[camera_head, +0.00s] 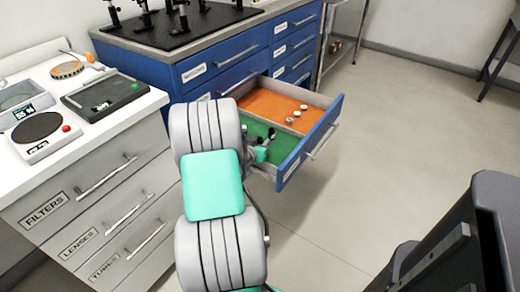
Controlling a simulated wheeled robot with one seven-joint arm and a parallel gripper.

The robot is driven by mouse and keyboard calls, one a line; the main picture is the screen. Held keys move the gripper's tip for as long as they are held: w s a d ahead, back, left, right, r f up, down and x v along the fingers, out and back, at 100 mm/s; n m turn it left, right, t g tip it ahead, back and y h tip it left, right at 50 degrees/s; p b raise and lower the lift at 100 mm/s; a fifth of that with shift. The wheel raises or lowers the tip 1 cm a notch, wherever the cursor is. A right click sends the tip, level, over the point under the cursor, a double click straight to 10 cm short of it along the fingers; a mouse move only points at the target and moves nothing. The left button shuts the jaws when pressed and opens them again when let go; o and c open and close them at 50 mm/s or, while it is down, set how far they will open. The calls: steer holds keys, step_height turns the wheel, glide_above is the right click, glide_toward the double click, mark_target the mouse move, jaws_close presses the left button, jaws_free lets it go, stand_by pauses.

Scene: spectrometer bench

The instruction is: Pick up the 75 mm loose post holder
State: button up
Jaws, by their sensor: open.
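An open blue drawer (325,124) has a green-floored near compartment (287,147) and an orange-floored far compartment (265,104). Several small pale round-topped pieces (297,114) stand in the orange compartment, near the drawer front. I cannot tell which of them, if any, is the 75 mm post holder. My gripper (263,150) is over or in the green compartment, mostly behind my grey and mint arm. It is open. A small dark upright shape shows at its tip; whether that is a finger or a loose piece is unclear. The left part of the green compartment is hidden by my arm.
The blue cabinet (225,75) carries a black breadboard (180,30) with several upright posts. A white cabinet (100,185) with labelled drawers, FILTERS and LENSES among them, stands left with instruments on top. Open floor (400,130) lies right of the drawer.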

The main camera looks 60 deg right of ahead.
jaws_close()
stand_by(0.3)
steer(key=shift+r, duration=0.1)
